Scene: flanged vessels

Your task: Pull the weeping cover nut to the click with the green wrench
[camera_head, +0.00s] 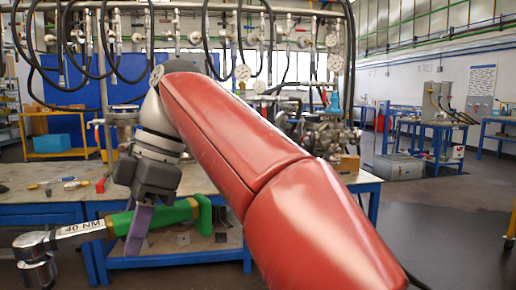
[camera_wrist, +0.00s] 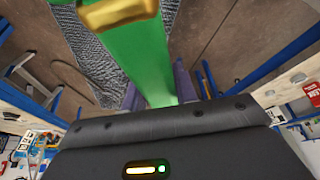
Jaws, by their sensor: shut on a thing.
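The green wrench (camera_head: 172,213) is held off the floor in front of the bench in the head view. Its shaft is marked 40 NM, and its ratchet head (camera_head: 34,243) with a socket (camera_head: 38,274) points left and down. My gripper (camera_head: 139,232), with purple fingers, is shut around the green handle. In the wrist view the green handle (camera_wrist: 145,55) runs up between the fingers, with a yellow-gold part near the top edge. Metal flanged fittings (camera_head: 332,132) stand on the bench, partly behind my red arm. I cannot make out a weeping nut.
A blue-framed workbench (camera_head: 50,190) with small loose parts lies behind the wrench. Hoses and gauges (camera_head: 242,72) hang from a rack above it. My arm hides the bench's middle. Another blue bench (camera_head: 430,125) stands at the right, with clear floor (camera_head: 450,215) before it.

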